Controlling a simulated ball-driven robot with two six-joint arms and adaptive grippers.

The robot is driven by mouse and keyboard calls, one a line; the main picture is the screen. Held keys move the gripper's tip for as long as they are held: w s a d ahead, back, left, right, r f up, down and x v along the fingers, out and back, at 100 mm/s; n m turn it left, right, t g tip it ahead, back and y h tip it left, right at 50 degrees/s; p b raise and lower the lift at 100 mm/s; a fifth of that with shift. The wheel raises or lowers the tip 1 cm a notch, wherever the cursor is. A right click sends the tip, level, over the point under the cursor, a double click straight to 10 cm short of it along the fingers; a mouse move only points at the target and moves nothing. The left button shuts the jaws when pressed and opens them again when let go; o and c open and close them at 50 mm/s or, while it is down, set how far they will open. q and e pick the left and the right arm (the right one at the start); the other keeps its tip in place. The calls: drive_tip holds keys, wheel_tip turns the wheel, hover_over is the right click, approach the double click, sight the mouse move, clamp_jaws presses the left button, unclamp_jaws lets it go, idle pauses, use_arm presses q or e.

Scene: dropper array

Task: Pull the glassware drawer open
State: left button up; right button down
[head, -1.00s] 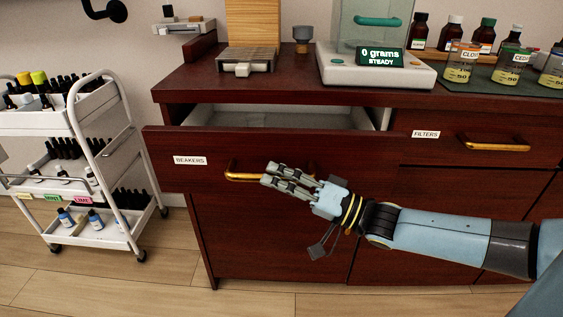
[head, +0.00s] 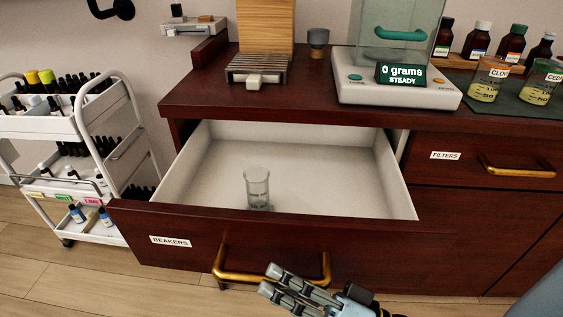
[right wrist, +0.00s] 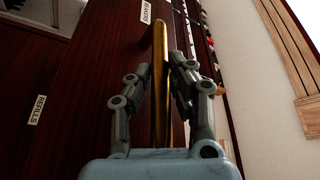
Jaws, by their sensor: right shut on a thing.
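The drawer labelled BEAKERS (head: 380,241) stands well open, its pale inside (head: 310,165) in view. A clear glass beaker (head: 257,187) stands upright in it near the front. A brass handle (head: 240,277) is on the drawer front. My right gripper (head: 268,279) is at the handle in the head view. In the right wrist view its two fingers (right wrist: 160,72) are on either side of the brass handle (right wrist: 159,45), shut on it. My left gripper is in neither view.
The closed FILTERS drawer (head: 440,170) is at the right. A scale reading 0 grams (head: 400,93) and several bottles (head: 512,43) stand on the counter. A white cart (head: 60,130) with bottles is close to the left of the drawer. The floor at front left is clear.

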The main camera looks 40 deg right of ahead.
drive_tip(key=shift+r, duration=0.25)
drive_tip(key=c, duration=1.6)
unclamp_jaws()
drive_tip(key=o, duration=0.4)
drive_tip(key=shift+s+f, duration=0.1)
drive_tip(key=shift+f, duration=0.05)
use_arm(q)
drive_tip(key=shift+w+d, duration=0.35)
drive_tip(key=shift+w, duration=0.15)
use_arm(e)
drive_tip(key=v, duration=1.1)
drive_tip(key=shift+s+d+f, duration=0.1)
drive_tip(key=shift+s+d, duration=0.1)
drive_tip(key=shift+s, duration=0.15)
